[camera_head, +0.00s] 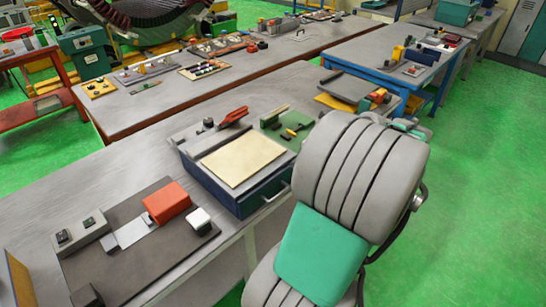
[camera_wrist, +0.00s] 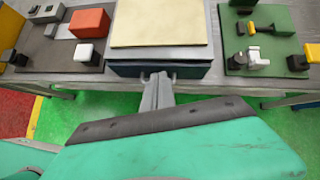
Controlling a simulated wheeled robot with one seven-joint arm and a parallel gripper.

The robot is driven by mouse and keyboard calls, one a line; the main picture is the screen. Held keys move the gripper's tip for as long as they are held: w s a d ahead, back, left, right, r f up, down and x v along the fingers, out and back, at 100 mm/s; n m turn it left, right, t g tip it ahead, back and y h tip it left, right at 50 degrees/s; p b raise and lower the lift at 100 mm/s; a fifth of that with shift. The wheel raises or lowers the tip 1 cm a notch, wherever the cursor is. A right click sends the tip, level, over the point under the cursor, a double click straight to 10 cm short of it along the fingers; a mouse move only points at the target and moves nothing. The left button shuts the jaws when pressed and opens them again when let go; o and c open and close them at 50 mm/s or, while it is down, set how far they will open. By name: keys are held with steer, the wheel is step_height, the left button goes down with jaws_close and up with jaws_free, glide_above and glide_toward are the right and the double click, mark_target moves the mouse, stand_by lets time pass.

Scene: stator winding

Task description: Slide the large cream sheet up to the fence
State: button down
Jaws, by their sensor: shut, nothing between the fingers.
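The large cream sheet (camera_head: 243,161) lies flat on a grey-topped dark blue drawer unit (camera_head: 222,193) on the bench. A low grey bar, which looks like the fence (camera_head: 226,139), runs along the sheet's far side. I cannot tell whether sheet and bar touch. In the wrist view the cream sheet (camera_wrist: 160,22) fills the top middle, and its far edge and the fence are out of frame. My gripper (camera_wrist: 158,78) is shut and empty, in front of the drawer unit's front face and apart from the sheet. My arm hides it in the head view.
A red block (camera_head: 167,202) and a white block (camera_head: 199,219) sit on a dark board to the left. A green fixture (camera_head: 285,125) stands to the right. A red-handled tool (camera_head: 233,117) lies behind the fence. The unit's handle (camera_head: 276,192) sticks out in front.

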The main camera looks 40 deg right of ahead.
steer(key=s+d+m, duration=0.1)
glide_toward(265, 167)
steer(key=f, duration=0.3)
steer(key=shift+s+f, duration=0.25)
steer(key=shift+s, duration=0.1)
steer(key=w, duration=0.3)
steer(key=shift+w+a+f+p, duration=0.25)
steer(key=shift+w+a+p, duration=0.1)
steer(key=shift+w, duration=0.45)
